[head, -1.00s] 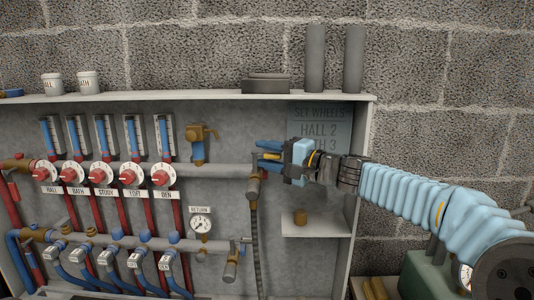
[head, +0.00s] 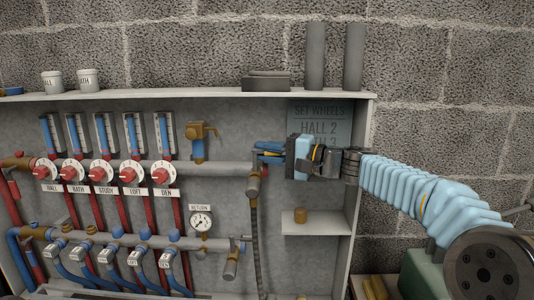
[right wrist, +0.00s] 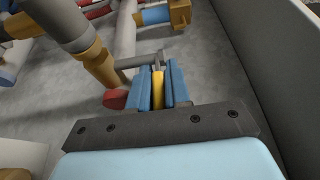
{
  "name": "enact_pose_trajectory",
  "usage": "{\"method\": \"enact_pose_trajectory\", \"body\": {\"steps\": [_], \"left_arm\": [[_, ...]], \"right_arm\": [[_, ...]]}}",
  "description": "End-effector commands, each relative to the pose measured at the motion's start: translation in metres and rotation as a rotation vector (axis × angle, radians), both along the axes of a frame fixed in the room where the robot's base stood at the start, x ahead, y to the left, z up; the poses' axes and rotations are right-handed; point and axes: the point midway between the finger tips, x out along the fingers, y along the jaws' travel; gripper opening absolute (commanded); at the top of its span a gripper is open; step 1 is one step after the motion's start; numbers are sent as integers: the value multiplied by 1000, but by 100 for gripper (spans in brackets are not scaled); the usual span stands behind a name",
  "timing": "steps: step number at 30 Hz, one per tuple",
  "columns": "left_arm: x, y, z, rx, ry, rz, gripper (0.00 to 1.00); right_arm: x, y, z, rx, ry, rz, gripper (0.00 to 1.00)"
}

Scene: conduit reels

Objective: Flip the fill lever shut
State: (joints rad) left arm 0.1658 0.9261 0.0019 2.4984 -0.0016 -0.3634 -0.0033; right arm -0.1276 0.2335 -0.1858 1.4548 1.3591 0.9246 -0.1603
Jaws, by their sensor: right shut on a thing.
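The fill lever has a short grey arm (right wrist: 140,61) coming off a valve with a brass collar (right wrist: 101,68) and a yellow grip (right wrist: 157,90). In the head view this valve (head: 253,184) is at the right end of the upper pipe, and the lever points right from it, mostly hidden by my fingers. My right gripper (head: 266,152) is shut on the yellow grip; its blue fingers (right wrist: 158,80) lie on both sides of it in the right wrist view. My left gripper is not in view.
A grey hose (head: 256,240) hangs below the valve. The cabinet's right wall (head: 360,170) and a small shelf (head: 315,228) with a brass piece (head: 300,216) are close to my right gripper. A return gauge (head: 201,222) and several red-centred dials (head: 160,174) are at left.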

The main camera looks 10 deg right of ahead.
Motion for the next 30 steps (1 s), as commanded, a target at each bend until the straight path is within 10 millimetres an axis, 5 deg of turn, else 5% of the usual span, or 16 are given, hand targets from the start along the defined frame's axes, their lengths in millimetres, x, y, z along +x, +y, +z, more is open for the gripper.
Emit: {"method": "enact_pose_trajectory", "body": {"steps": [8, 9, 13, 23, 30], "left_arm": [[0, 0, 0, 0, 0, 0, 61], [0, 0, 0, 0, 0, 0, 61], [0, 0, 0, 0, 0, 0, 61], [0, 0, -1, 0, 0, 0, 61], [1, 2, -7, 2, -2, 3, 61]], "right_arm": [[0, -1, -1, -1, 2, 11, 0], [0, -1, -1, -1, 2, 11, 19], [0, -1, -1, -1, 2, 10, 38], [-2, -3, 0, -1, 1, 9, 38], [-27, -38, -1, 1, -1, 5, 38]]}}
